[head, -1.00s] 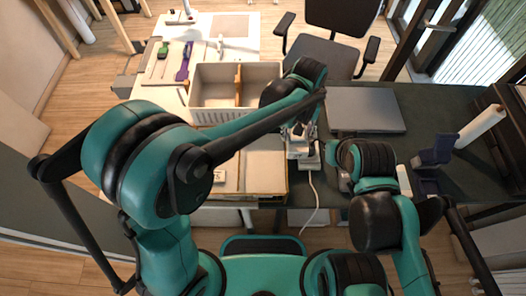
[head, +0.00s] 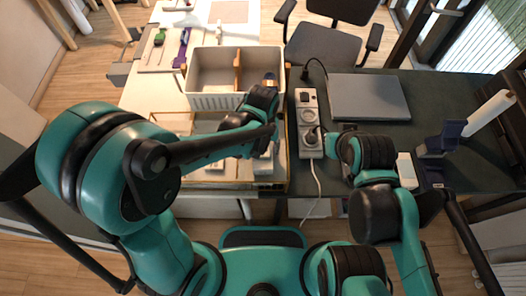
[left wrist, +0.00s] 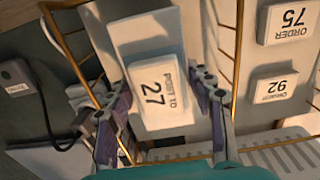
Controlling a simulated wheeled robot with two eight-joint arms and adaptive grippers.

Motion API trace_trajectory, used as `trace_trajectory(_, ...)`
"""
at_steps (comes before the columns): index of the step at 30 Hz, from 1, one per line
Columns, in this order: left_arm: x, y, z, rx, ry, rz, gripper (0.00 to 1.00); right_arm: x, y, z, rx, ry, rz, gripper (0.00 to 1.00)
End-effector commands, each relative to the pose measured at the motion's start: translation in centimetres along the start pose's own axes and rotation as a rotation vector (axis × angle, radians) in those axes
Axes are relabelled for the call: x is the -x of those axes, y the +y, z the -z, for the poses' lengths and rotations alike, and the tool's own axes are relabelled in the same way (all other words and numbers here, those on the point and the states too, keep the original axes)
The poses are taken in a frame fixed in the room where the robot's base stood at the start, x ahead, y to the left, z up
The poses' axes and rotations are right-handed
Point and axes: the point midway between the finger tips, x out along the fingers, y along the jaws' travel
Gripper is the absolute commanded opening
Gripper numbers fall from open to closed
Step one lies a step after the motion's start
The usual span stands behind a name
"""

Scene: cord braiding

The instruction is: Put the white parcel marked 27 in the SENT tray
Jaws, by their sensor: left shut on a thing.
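The white parcel marked 27 (left wrist: 160,92) is between the fingers of my left gripper (left wrist: 162,103), which is shut on it. Its label, "POST TO 27", faces the left wrist camera. In the head view the parcel (head: 263,166) shows below my left gripper (head: 264,147), over the right compartment of the brass-edged tray (head: 236,186). I cannot tell whether it touches the tray floor. No SENT marking is readable. My right arm is beside the power strip; its fingers are hidden.
White parcels marked 75 (left wrist: 288,22) and 92 (left wrist: 274,87) lie in the neighbouring compartment. A pale two-compartment bin (head: 212,99) stands behind. A power strip (head: 305,100) with plugs and cords lies right of the tray, then a closed laptop (head: 368,97).

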Motion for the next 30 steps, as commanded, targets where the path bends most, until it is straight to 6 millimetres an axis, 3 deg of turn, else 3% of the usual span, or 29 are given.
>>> trace_trajectory(13,-1.1,0.0,0.0,0.0,0.0,0.0,0.23,-0.6,0.0,-0.4,0.0,0.0,0.0,0.0)
trace_trajectory(14,-0.9,0.0,0.0,0.0,0.0,0.0,0.6,-0.5,0.0,-0.4,0.0,0.0,0.0,0.0)
trace_trajectory(15,-0.9,0.0,0.0,0.0,0.0,0.0,0.71,-0.5,0.0,-0.3,0.0,0.0,0.0,0.0)
trace_trajectory(16,-0.9,0.0,0.0,0.0,0.0,0.0,0.73,-0.5,0.0,-0.3,0.0,0.0,0.0,0.0)
trace_trajectory(26,-0.7,0.0,0.0,0.0,0.0,0.0,0.73,-0.3,0.0,-0.2,0.0,0.0,0.0,0.0)
trace_trajectory(30,0.9,0.0,0.0,0.0,0.0,0.0,0.73,0.4,0.0,0.3,0.0,0.0,0.0,0.0)
